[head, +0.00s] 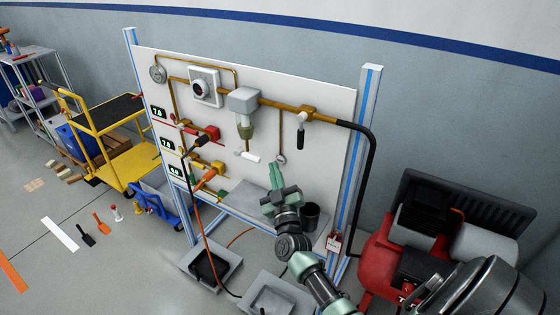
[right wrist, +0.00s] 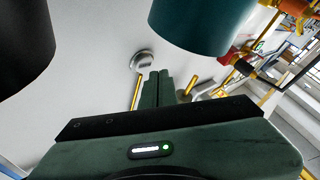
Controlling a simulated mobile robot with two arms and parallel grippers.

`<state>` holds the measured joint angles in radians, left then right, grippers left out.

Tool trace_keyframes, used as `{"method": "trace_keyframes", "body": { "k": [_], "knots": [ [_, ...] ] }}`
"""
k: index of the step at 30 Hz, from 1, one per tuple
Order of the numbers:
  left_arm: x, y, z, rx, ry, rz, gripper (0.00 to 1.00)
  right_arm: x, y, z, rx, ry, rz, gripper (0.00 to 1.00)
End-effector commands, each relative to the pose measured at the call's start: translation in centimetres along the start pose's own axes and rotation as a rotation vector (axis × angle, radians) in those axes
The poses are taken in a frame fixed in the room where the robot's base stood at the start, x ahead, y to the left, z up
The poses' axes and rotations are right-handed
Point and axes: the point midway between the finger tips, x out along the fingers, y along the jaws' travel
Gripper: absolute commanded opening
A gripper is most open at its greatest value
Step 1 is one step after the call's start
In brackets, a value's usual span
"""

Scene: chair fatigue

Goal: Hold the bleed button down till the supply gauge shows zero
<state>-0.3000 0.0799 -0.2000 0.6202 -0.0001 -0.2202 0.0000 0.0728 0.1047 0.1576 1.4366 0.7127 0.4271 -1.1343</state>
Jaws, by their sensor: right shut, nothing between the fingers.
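The white pneumatic panel (head: 325,100) carries brass pipes, valves and gauges. A round gauge (head: 158,73) sits at its upper left, and a white square dial (head: 205,86) stands to its right; I cannot tell which is the supply gauge, and their needles are too small to read. A small round silver fitting (head: 281,160) at the foot of a brass pipe may be the bleed button. It also shows in the right wrist view (right wrist: 143,60), just beyond the fingertips. My right gripper (head: 275,172) is shut and empty, apparently just short of it. My left gripper is out of view.
Several small digital displays (head: 167,143) line the panel's left edge. A grey shelf (head: 235,197) and a dark cup (head: 311,215) are below. A red compressor (head: 375,260) stands at right, a yellow cart (head: 135,165) at left. A teal cylinder (right wrist: 203,22) hangs close in the wrist view.

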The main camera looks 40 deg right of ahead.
Motion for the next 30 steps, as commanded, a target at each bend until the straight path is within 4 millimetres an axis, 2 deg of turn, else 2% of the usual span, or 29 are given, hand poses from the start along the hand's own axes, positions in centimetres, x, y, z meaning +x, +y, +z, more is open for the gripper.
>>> {"method": "trace_keyframes", "body": {
  "k": [30],
  "knots": [
    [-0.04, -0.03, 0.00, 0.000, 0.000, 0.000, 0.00, 0.68, 0.52, 0.47, 0.000, 0.000, 0.000, 0.00]
  ]
}}
